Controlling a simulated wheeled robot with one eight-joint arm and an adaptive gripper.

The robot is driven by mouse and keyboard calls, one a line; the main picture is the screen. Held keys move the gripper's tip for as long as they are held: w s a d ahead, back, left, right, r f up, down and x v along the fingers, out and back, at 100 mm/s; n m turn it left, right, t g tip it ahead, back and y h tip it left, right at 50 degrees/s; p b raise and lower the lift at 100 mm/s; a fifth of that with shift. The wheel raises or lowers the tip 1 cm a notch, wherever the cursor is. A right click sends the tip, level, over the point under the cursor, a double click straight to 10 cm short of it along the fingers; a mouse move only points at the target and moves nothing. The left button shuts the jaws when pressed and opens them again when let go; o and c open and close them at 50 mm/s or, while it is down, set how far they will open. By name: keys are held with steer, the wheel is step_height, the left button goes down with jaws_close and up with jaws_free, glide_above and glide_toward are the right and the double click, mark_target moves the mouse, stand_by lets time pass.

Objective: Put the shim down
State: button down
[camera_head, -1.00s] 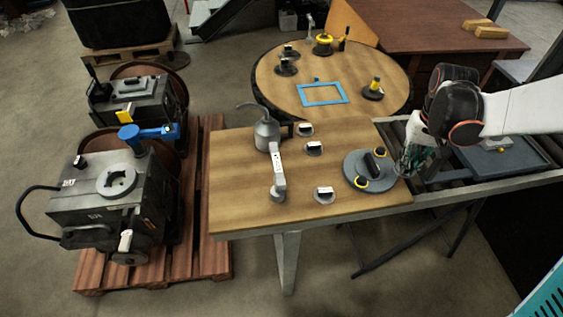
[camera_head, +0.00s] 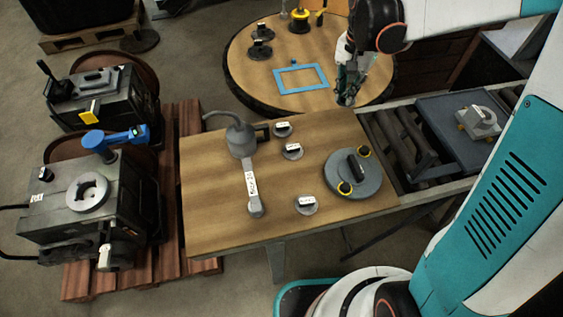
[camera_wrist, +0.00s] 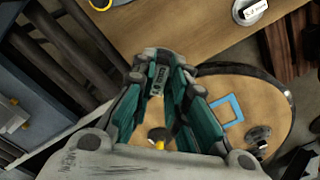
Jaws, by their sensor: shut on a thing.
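The blue outline, also in the wrist view (camera_wrist: 226,110), lies flat on the round table and is empty.
The bench holds a grey disc with yellow rings (camera_head: 368,186), a grey can (camera_head: 240,138) and several labelled discs. On the round table, dark labelled pieces (camera_head: 260,50) stand left of the outline; a yellow-topped piece (camera_wrist: 159,144) stands below my fingers in the wrist view.

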step_height(320, 180, up, 8)
steer(key=w+m+p, duration=0.2)
steer(key=m, duration=0.6)
steer(key=shift+m, duration=0.3)
steer(key=f+b, duration=0.2)
steer(key=f, duration=0.4)
steer(key=f+b, duration=0.2)
steer(key=f, duration=0.5)
steer(key=f+b, duration=0.1)
steer(key=f, duration=0.6)
steer(key=shift+s+a+b, duration=0.25)
steer(key=shift+s+b, duration=0.1)
steer(key=shift+b, duration=0.05)
steer(key=c, duration=2)
jaws_free()
steer(key=shift+f, duration=0.15)
steer(key=o, duration=0.4)
